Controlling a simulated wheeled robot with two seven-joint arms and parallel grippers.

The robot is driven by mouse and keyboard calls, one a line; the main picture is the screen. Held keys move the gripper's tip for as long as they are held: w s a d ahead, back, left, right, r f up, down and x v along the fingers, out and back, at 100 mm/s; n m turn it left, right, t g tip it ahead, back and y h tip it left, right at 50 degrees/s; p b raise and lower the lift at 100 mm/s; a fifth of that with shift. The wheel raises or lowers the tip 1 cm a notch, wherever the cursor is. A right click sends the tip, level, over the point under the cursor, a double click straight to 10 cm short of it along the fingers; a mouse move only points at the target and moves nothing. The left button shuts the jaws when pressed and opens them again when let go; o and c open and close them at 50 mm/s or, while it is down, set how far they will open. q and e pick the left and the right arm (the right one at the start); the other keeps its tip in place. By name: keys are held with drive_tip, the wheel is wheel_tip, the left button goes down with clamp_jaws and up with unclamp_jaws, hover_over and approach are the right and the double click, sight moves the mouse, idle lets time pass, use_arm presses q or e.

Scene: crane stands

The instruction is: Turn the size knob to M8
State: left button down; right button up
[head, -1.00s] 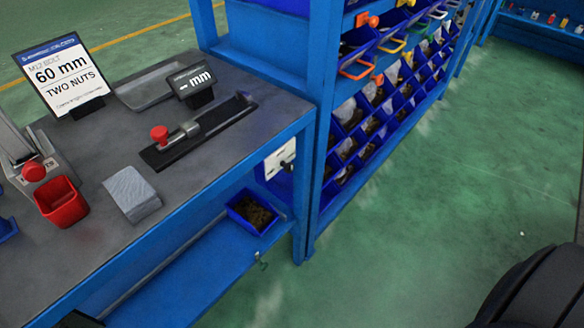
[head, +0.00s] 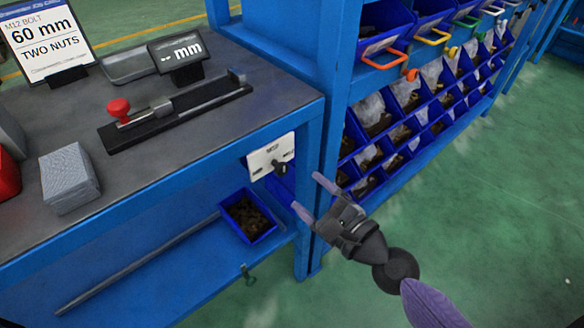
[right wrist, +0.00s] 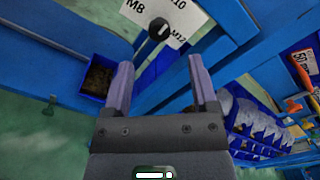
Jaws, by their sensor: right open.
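The size knob (head: 281,167) is small and dark and sits on a white plate (head: 262,158) on the blue front of the workbench. In the right wrist view the knob (right wrist: 158,29) shows on the plate (right wrist: 140,12), with the labels M8 at left, one ending in 10 above, and M12 at right. I cannot tell which label it points to. My right gripper (head: 309,196) is open and empty, to the right of and below the knob, apart from it. In the wrist view the knob lies beyond the gap between the fingers (right wrist: 161,64). My left gripper is out of view.
A blue bin (head: 248,217) with dark parts stands on the lower shelf below the knob. A blue bench leg (head: 308,245) and a rack of blue bins (head: 400,110) are close to my right gripper. Green floor (head: 500,200) is clear at right.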

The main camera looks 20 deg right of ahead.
sight(283, 172)
drive_tip(key=x, duration=0.7)
drive_tip(key=shift+w+a, duration=0.2)
drive_tip(key=shift+w, duration=0.05)
clamp_jaws()
